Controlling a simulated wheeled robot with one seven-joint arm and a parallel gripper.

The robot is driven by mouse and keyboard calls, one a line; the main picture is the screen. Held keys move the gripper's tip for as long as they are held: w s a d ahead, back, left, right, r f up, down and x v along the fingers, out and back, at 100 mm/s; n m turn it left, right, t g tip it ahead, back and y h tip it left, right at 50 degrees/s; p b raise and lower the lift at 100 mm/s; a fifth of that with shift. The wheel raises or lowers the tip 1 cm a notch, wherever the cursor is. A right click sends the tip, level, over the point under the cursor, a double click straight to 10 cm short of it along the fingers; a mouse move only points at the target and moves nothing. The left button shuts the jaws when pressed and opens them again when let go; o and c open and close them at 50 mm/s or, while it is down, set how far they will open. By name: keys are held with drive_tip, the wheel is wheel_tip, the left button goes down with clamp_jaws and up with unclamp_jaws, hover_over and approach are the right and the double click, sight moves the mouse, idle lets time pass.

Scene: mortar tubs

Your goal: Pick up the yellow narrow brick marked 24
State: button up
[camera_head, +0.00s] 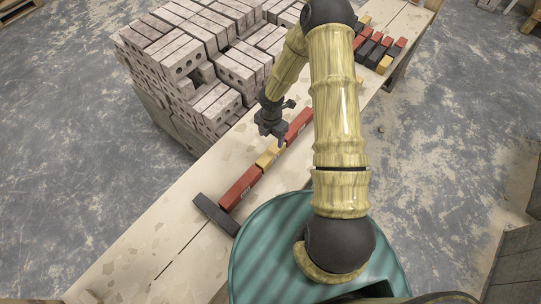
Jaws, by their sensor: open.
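A yellow narrow brick (269,157) lies in a line of bricks on the long pale table, between a red brick (240,188) and another red brick (299,125). Its number is too small to read. My gripper (277,138) is open and points down just above and behind the yellow brick's far end. It seems to hold nothing and partly hides that end of the brick. I cannot tell whether it touches the brick. Other yellow bricks show at the far right group, one at its near end (384,65).
A black brick (215,214) ends the line at the lower left. A large stack of grey hollow bricks (190,60) stands along the left of the table (155,240). Several red, black and yellow bricks lie at the far end. The table's lower left is mostly clear.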

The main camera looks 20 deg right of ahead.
sight(271, 152)
wheel_tip(271, 152, down, 6)
drive_tip(key=shift+f, duration=0.1)
idle(0.4)
drive_tip(key=f, duration=0.5)
drive_tip(key=shift+s+a, duration=0.1)
drive_tip(key=shift+s, duration=0.15)
drive_tip(key=shift+c, duration=0.3)
clamp_jaws()
